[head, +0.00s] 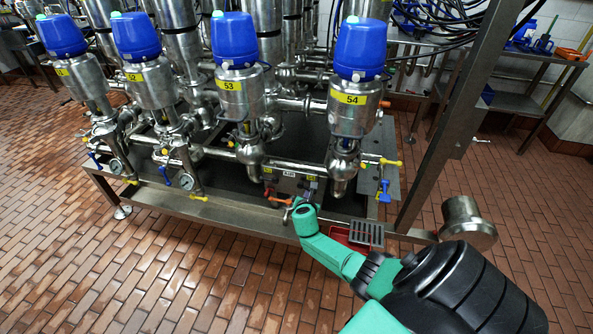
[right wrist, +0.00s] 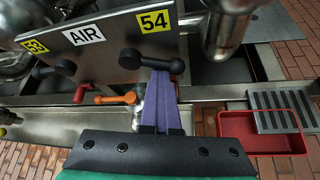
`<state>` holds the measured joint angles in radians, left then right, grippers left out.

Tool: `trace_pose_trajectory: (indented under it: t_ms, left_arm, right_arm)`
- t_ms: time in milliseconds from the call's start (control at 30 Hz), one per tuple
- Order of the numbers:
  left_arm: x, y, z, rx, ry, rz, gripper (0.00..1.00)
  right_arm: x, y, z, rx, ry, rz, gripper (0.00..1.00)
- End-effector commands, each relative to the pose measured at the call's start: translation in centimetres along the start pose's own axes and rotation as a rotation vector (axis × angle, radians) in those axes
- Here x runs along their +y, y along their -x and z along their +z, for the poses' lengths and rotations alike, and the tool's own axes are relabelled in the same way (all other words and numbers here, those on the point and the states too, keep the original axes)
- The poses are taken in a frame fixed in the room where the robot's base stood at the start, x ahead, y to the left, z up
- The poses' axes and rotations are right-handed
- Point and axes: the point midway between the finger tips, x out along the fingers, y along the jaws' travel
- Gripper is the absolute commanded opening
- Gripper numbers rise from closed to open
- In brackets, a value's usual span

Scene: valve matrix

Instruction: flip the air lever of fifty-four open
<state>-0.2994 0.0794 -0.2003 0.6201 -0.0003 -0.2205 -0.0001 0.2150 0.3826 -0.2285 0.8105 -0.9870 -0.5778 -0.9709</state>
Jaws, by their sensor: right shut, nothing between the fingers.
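The steel panel (right wrist: 110,52) carries yellow labels 53 and 54 with a white AIR label between them. The black lever under label 54 (right wrist: 152,60) points right, lying roughly level. Another black lever (right wrist: 55,68) sits under label 53. My right gripper (right wrist: 160,75) is shut and empty; its purple fingers reach up to the 54 lever from below, and I cannot tell whether they touch it. In the head view my right gripper (head: 308,188) is at the small panel (head: 287,181) below the blue-capped valve 54 (head: 350,98). My left gripper is not in view.
An orange lever (right wrist: 118,98) and a red handle (right wrist: 82,92) sit low, left of the fingers. A red tray (right wrist: 265,135) with a grey grate (right wrist: 275,110) lies to the right. A steel post (head: 440,130) rises right of valve 54. Tiled floor is open in front.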

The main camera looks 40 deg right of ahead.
Motion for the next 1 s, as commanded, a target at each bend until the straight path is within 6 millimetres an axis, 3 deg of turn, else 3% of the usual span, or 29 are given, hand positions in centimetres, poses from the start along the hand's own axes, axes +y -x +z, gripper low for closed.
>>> trace_pose_trajectory:
  t_ms: [33,300,1000]
  left_arm:
    - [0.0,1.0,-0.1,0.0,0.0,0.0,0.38]
    - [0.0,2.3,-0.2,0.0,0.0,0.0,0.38]
    - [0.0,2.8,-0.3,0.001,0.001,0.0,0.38]
  right_arm:
    - [0.1,0.3,0.7,-0.001,0.034,-0.022,0.0]
    - [-0.1,0.5,1.0,-0.002,0.183,-0.111,0.0]
    - [-0.2,0.6,1.1,-0.002,0.176,-0.107,0.0]
